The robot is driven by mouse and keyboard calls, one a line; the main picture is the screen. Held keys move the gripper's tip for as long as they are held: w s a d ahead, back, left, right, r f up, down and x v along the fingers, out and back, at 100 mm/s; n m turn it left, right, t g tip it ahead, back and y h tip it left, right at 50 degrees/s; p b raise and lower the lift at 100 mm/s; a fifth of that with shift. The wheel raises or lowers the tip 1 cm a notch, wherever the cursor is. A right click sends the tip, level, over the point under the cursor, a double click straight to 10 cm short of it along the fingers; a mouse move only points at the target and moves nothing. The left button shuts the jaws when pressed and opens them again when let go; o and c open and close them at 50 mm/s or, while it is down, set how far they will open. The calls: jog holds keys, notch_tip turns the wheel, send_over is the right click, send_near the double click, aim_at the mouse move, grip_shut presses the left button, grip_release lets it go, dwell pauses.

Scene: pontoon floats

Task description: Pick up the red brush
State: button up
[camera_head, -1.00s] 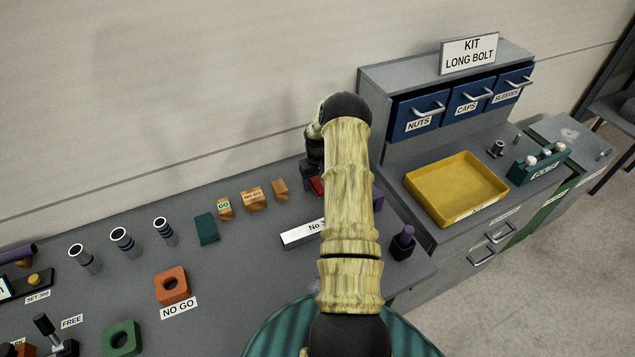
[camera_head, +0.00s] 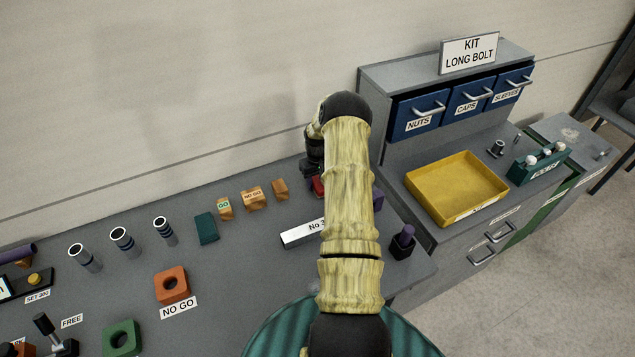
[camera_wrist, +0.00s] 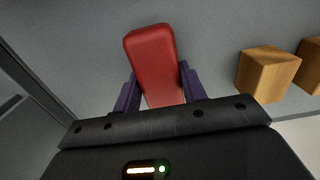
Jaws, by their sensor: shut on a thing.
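The red brush (camera_wrist: 152,55) shows in the wrist view as a red block with rounded edges, between the two purple fingers of my gripper (camera_wrist: 160,92). The fingers are shut on its sides. Its lower end is hidden behind the gripper body. In the head view only a small red part of the brush (camera_head: 318,186) shows left of my arm, near the back of the grey bench. My arm hides most of the gripper there. I cannot tell whether the brush touches the bench.
Wooden blocks (camera_head: 252,199) and a dark green block (camera_head: 206,228) stand left of the brush. A white-labelled bar (camera_head: 302,234) lies in front. A dark holder with a purple piece (camera_head: 403,242) stands right of my arm. A yellow tray (camera_head: 457,188) lies further right.

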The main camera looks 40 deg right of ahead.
aim_at(317, 179)
notch_tip(317, 179, up, 10)
jog(key=b, duration=0.3)
jog(key=shift+b, duration=0.3)
jog(key=o, duration=0.3)
jog(key=shift+c, duration=1)
jog(key=shift+r, duration=0.1)
